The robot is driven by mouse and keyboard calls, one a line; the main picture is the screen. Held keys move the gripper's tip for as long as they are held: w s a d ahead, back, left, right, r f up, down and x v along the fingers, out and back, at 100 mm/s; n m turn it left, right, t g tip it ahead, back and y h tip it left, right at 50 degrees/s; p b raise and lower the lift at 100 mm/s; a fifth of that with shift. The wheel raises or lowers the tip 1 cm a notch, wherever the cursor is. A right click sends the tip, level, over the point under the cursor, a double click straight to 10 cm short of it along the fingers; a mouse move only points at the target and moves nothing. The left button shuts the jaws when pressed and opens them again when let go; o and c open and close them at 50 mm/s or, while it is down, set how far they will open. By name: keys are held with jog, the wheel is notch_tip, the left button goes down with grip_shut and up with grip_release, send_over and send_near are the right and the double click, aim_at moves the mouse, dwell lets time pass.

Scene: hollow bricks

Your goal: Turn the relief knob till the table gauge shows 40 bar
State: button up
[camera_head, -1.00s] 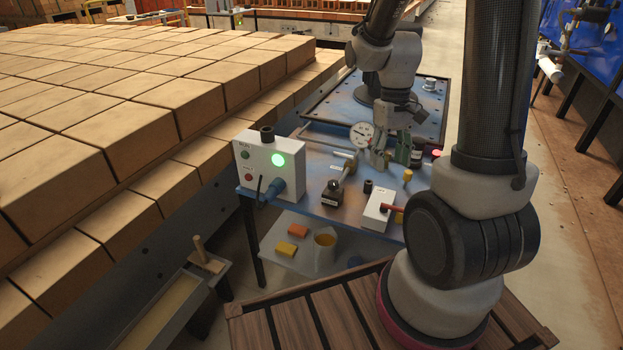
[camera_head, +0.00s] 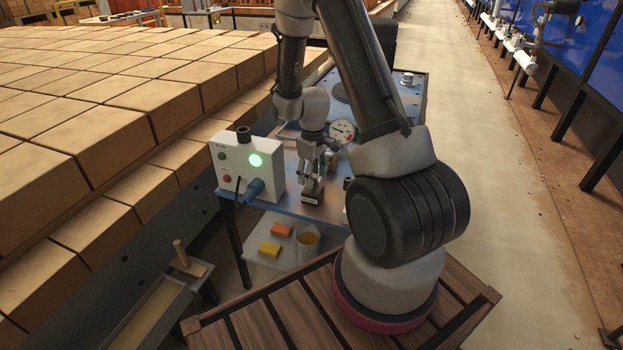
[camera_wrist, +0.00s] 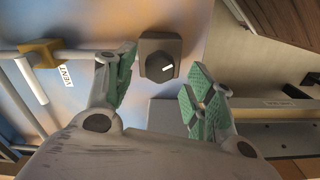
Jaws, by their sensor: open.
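The table gauge (camera_head: 342,131) is a round white dial behind my gripper in the head view; its reading is too small to tell. The relief knob (camera_wrist: 158,66) is dark with a white mark, on a brown-grey block, in the wrist view. In the head view the dark labelled block (camera_head: 312,198) stands on the blue table below my gripper (camera_head: 315,178), with its knob mostly hidden by the fingers. In the wrist view my gripper (camera_wrist: 161,78) is open, its green pads either side of the knob and apart from it.
A brass fitting (camera_wrist: 41,53) with a pipe and a VENT label lies left in the wrist view. A white control box (camera_head: 246,165) with a lit green lamp stands left of my gripper. My arm hides the table's right part.

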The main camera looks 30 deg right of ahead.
jog(key=shift+f, duration=0.9)
jog(key=c, duration=1)
jog(key=shift+m, duration=0.3)
jog(key=m, duration=0.4)
jog(key=shift+m, duration=2.4)
